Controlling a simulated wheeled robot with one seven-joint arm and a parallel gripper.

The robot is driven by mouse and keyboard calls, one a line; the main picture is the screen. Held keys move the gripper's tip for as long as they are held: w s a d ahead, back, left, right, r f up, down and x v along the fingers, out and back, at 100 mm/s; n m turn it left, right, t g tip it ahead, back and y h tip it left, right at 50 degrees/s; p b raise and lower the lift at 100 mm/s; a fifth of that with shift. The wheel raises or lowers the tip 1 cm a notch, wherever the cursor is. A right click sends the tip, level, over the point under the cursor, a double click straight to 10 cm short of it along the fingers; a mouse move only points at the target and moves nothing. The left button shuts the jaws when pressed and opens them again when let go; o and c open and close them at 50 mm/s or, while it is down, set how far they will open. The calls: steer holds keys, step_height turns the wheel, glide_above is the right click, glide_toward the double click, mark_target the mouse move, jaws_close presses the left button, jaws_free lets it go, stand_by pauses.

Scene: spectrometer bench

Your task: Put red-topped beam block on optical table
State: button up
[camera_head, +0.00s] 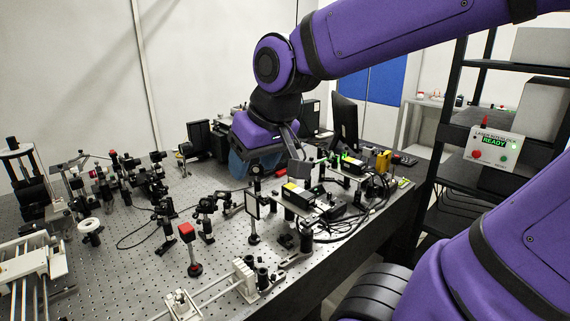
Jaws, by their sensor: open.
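A red-topped beam block (187,232) stands on a dark post with a round base, upright on the front middle of the optical table (135,285). My gripper (296,168) hangs from the purple arm above the back right of the table, near the yellow-labelled boxes. It is well apart from the red-topped block, behind it and to its right. Its jaws are open, with one grey finger showing clearly; the other finger is mostly hidden. I see nothing held between them.
Several optic mounts (130,180) crowd the back left. A square framed optic (252,203) stands between the block and the electronics boxes (300,197). White rails (215,288) run along the front. A monitor (344,120) stands behind, and a dark shelf (500,135) at right.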

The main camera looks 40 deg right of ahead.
steer(key=s+r, duration=0.1)
steer(key=s, duration=0.6)
steer(key=shift+s+d+r+h, duration=0.2)
steer(key=shift+d+r+h, duration=0.1)
steer(key=shift+c, duration=0.4)
